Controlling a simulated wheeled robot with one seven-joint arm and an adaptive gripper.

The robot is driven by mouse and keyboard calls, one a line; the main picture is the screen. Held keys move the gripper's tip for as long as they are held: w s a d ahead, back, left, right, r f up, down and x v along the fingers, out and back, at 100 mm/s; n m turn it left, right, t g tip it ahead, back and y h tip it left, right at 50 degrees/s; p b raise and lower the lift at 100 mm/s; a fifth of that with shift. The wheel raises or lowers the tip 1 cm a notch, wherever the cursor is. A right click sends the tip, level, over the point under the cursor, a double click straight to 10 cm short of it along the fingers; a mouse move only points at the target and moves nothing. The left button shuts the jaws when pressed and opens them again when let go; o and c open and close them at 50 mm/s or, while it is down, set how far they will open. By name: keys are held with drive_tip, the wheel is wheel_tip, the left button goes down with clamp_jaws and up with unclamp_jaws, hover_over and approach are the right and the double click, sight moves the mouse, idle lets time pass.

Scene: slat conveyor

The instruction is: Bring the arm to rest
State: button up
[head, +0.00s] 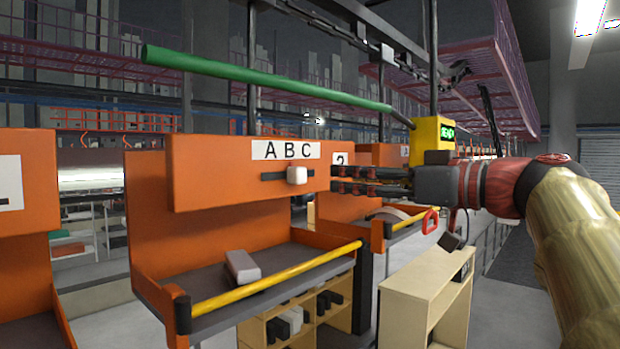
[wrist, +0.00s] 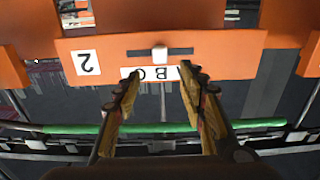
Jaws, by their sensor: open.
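My gripper (head: 335,180) is at the end of my arm, which reaches in from the right in the head view. Its fingers point left, toward a white slider knob (head: 297,175) on the orange panel labelled ABC (head: 230,165). In the wrist view my gripper (wrist: 158,88) has its two fingers spread with nothing between them. The knob (wrist: 160,54) shows beyond the fingertips, on a dark slot. The fingers look apart from the knob, though the exact gap is hard to tell.
A grey tray (head: 205,280) with a yellow front bar (head: 280,277) hangs below the panel and holds a grey block (head: 242,266). A green bar (head: 270,76) runs above. A pale wooden shelf (head: 415,285) stands below my arm. Other orange carriers hang left and behind.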

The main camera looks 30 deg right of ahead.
idle(0.3)
drive_tip(key=s+a+f+m+g+h+b, duration=0.1)
drive_tip(key=a+f+m+g+b, duration=0.3)
drive_tip(key=f, duration=1.4)
drive_tip(key=a+f+g+b, duration=0.3)
drive_tip(key=a+f+b, duration=0.5)
drive_tip(key=f, duration=0.9)
drive_tip(key=s+a+f+g+h+b, duration=0.1)
drive_tip(key=s+f+b, duration=0.2)
drive_tip(key=f, duration=0.9)
drive_tip(key=s+a+f+g+h+b, duration=0.1)
drive_tip(key=s+f+b, duration=0.3)
drive_tip(key=f, duration=0.9)
drive_tip(key=s+a+f+g+h+b, duration=0.1)
drive_tip(key=s+f+g+h+b, duration=0.1)
drive_tip(key=s+f, duration=0.5)
wheel_tip(320, 180, down, 6)
drive_tip(key=shift+a+r+h+b, duration=0.1)
drive_tip(key=shift+a+h+b, duration=0.4)
drive_tip(key=shift+b, duration=0.45)
drive_tip(key=shift+d, duration=0.15)
